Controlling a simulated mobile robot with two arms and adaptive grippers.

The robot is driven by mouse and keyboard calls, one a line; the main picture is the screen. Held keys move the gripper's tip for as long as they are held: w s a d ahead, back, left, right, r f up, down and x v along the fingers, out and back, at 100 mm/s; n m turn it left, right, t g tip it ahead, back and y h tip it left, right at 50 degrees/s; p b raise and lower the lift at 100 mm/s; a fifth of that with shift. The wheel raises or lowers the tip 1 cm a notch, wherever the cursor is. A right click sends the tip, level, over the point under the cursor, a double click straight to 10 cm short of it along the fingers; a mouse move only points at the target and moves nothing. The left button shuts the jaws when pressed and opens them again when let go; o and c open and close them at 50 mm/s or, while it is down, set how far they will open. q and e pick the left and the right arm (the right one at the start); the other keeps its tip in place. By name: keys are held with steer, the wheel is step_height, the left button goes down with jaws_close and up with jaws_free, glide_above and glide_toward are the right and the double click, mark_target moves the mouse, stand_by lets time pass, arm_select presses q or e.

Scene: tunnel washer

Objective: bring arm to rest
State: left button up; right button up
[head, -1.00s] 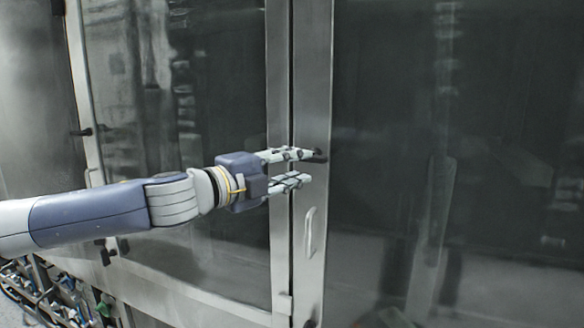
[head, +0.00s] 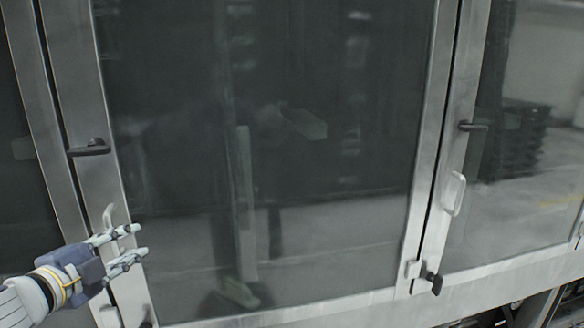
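My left gripper (head: 139,241) shows at the lower left of the head view. Its two fingers are apart, with a gap between them, and nothing is held. It is in front of the left frame post of a large glass door (head: 330,150), below a black lever handle (head: 88,148). A pale pull handle (head: 109,216) is just above and behind the fingers. I cannot tell whether the fingers touch the door. My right gripper is not in view.
Another glass panel (head: 540,130) stands at the right, with a black lever (head: 473,126), a pale pull handle (head: 453,194) and a black lower latch (head: 431,281) by its post. The space in front of the middle door looks clear.

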arm_select(q)
steer(key=s+d+f+n+g+y, duration=0.1)
steer(key=s+d+f+n+g, duration=0.15)
steer(key=f, duration=0.55)
steer(key=s+d+f+n+g, duration=0.1)
steer(key=s+d+f+n, duration=0.1)
steer(key=s+f, duration=0.35)
steer(key=s+d+f+n+g+y, duration=0.1)
steer(key=s+d+f+n, duration=0.15)
steer(key=f, duration=0.65)
steer(key=s+d+f+n+g, duration=0.2)
steer(key=s+f+n+g, duration=0.2)
steer(key=s+f, duration=0.45)
steer(key=s+d+f+n+g, duration=0.3)
steer(key=s+f, duration=0.2)
steer(key=s, duration=0.6)
step_height(320, 180, down, 32)
steer(key=s+g+b, duration=0.2)
steer(key=b, duration=0.3)
steer(key=s+a+f+b, duration=0.3)
steer(key=s+f, duration=1.3)
steer(key=f, duration=0.3)
steer(key=shift+s+a+g+b, duration=0.2)
steer(key=shift+g+b, duration=0.1)
steer(key=shift+g, duration=0.15)
steer(key=shift+f, duration=0.1)
